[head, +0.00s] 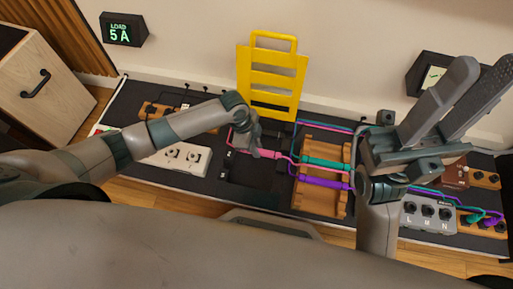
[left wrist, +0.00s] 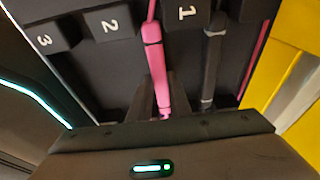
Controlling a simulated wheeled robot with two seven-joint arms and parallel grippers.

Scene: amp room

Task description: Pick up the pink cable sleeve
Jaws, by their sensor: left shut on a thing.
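The pink cable sleeve (left wrist: 155,65) is a thicker pink tube on a thin pink cable. In the left wrist view it runs down between the dark fingers of my left gripper (left wrist: 160,95), which is shut on it. In the head view my left gripper (head: 253,148) points down over the black mat, and part of the pink sleeve (head: 268,154) shows just right of the fingertips. The fingers hide the rest of it. My right gripper (head: 484,68) is raised at the right, fingers apart and empty.
A yellow rack (head: 271,72) stands against the wall behind my left gripper. A wooden block (head: 322,198) carries teal and purple sleeves on the right. A white socket panel (head: 180,158) lies left. In the wrist view a grey sleeve (left wrist: 212,65) runs beside the pink one.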

